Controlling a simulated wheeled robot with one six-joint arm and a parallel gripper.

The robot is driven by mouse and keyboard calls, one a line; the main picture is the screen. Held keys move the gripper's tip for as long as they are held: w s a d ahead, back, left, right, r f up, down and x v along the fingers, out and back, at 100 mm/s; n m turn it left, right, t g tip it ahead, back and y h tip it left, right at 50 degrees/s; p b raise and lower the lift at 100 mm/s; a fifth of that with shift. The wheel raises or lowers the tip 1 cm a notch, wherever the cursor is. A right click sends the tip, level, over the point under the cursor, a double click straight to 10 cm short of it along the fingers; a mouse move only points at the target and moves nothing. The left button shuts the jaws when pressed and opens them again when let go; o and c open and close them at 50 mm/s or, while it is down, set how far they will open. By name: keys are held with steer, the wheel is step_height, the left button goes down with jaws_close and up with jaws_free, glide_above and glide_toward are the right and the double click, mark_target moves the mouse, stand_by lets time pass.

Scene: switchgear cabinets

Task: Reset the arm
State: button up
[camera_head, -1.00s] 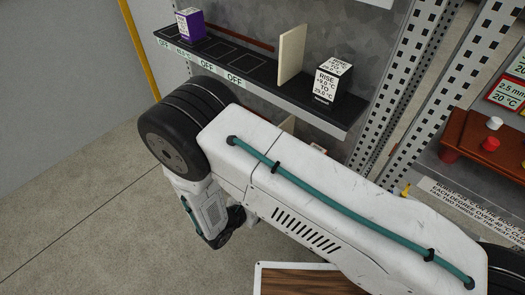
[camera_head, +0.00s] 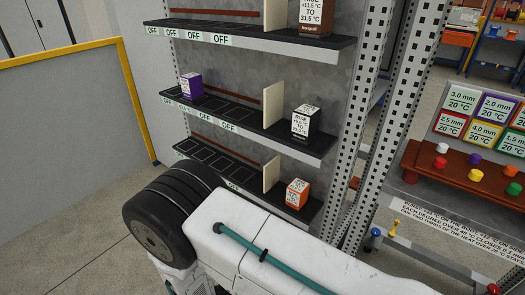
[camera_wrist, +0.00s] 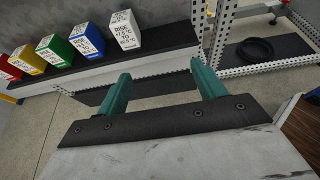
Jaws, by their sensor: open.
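My gripper (camera_wrist: 160,92) shows in the wrist view with its two teal fingers apart and nothing between them. It points toward a dark shelf (camera_wrist: 150,48) with several coloured boxes on it, and it is apart from them. In the head view my white arm with its teal cable crosses the bottom, in front of the cabinet shelves; the gripper itself is hidden there.
Cabinet shelves hold a purple box (camera_head: 191,85), a black-and-white box (camera_head: 306,122) and an orange box (camera_head: 297,193). Perforated posts (camera_head: 377,130) stand right of them. A rack of coloured knobs (camera_head: 468,171) is at right. A yellow-edged partition (camera_head: 70,110) is at left, with open floor before it.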

steer(key=s+d+r+m+g+y, duration=0.2)
steer(key=s+d+r+m, duration=0.4)
steer(key=r, duration=1)
steer(key=s+d+r+m+g+y, duration=0.3)
steer(key=s+d+r+m, duration=0.3)
steer(key=d+r+m, duration=0.6)
steer(key=s+d+r+m+g+y, duration=0.3)
steer(key=s+d+r+m, duration=0.4)
steer(key=r, duration=1.3)
steer(key=d+m+g, duration=0.1)
steer(key=d+m, duration=0.2)
steer(key=d, duration=0.1)
steer(key=shift+d+r+g, duration=0.25)
steer(key=shift+d+g, duration=0.05)
